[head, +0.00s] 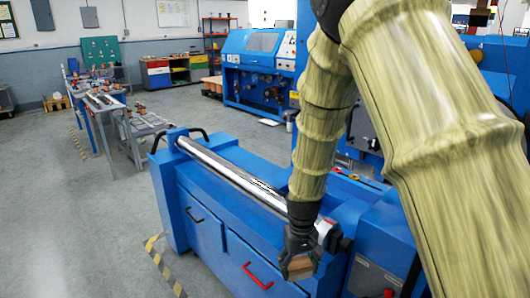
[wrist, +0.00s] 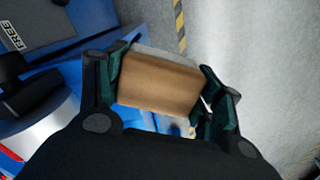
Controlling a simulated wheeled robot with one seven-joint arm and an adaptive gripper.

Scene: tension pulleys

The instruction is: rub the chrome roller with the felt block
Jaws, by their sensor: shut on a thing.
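The chrome roller (head: 232,172) lies along the top of a blue machine (head: 215,205), running from the back left toward the front right. Dark reflections show on its middle. My gripper (head: 301,268) is at the near right end of the machine, in front of its side and apart from the bright part of the roller. It is shut on the felt block (head: 300,265), a brown block with a pale grey layer along one side. In the wrist view the felt block (wrist: 160,82) sits between the two green-padded fingers, with the floor behind it.
The blue machine has black handles, a red drawer handle (head: 257,276) and a control panel (head: 375,275) at the near right. A larger blue machine (head: 258,70) stands behind. Grey floor (head: 110,235) is free at the left, with a striped tape line.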

